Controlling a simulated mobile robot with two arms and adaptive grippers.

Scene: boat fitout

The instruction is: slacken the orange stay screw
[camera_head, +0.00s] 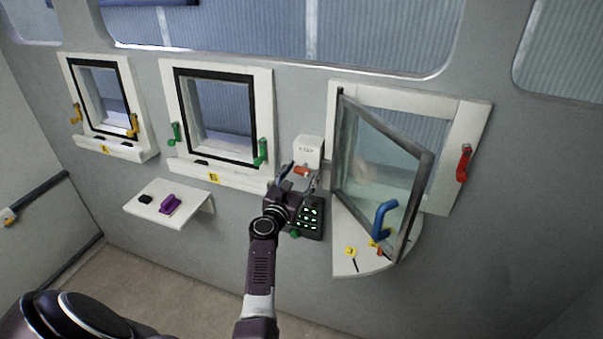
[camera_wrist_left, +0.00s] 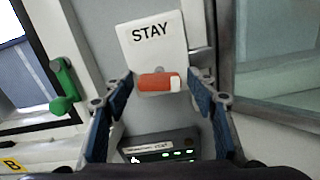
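The orange stay screw (camera_head: 301,171) sits low on the white plate marked STAY (camera_head: 309,150) on the wall. In the left wrist view the orange screw (camera_wrist_left: 157,82) lies crosswise below the STAY plate (camera_wrist_left: 153,45), with a pale tip at its right end. My left gripper (camera_head: 297,182) is at the screw. In the left wrist view its two fingers (camera_wrist_left: 162,84) stand apart on either side of the screw, with narrow gaps at its ends. I cannot tell whether the fingers touch it. My right gripper is not in view.
The glazed sash (camera_head: 384,170) stands swung out just right of my left gripper, with a blue handle (camera_head: 384,219). A dark box with green lights (camera_head: 311,214) is below the gripper. A white shelf (camera_head: 190,218) holds a purple thing (camera_head: 171,205). Green latch (camera_head: 262,152) is left.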

